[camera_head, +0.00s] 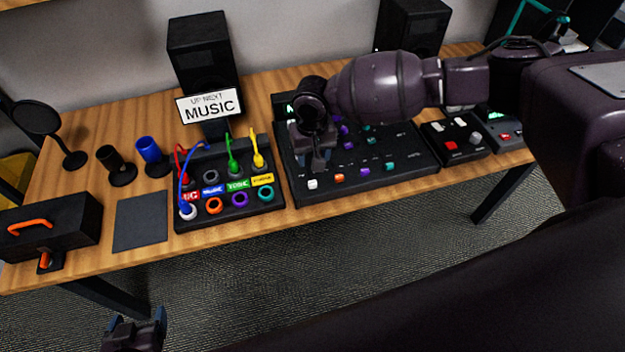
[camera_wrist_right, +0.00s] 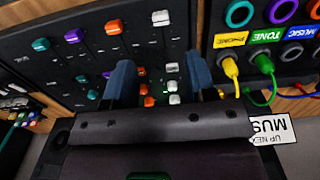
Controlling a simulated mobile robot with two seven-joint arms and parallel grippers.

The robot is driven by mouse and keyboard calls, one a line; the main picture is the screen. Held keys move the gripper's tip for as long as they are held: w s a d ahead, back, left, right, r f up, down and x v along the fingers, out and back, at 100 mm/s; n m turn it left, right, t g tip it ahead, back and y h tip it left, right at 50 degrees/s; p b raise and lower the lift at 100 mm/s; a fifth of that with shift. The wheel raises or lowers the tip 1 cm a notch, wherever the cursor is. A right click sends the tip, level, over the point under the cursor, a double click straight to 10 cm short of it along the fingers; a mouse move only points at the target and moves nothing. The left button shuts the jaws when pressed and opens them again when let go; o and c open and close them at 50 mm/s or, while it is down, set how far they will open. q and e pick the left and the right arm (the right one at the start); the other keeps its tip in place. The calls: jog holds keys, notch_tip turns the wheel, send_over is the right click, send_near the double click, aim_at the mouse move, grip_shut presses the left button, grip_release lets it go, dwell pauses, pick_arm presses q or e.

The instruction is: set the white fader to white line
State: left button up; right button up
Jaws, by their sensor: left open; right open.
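The black mixer panel (camera_head: 415,165) lies on the table with a row of coloured fader caps along its front. The white fader (camera_head: 312,184) is leftmost in that row, beside an orange one (camera_head: 339,178). In the right wrist view the white fader (camera_wrist_right: 160,18) is at the top, beyond my fingertips. My right gripper (camera_head: 313,157) is open, pointing down over the panel's left side, just behind the white fader; its fingers (camera_wrist_right: 160,80) show apart and hold nothing. I cannot make out a white line. My left gripper (camera_head: 133,324) is open and empty at the bottom left, off the table.
A patch box (camera_head: 230,211) with coloured sockets and cables stands left of the mixer. White and orange knobs (camera_wrist_right: 172,85) lie near my right fingers. A small black device (camera_head: 455,140) is right of the mixer. A music sign (camera_head: 209,107) and speakers stand behind.

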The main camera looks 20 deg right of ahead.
aim_at(313, 181)
notch_tip(313, 181, down, 11)
jog(key=shift+r+b, duration=0.1)
jog(key=shift+b, duration=0.55)
grip_shut()
jog(key=shift+w, duration=0.15)
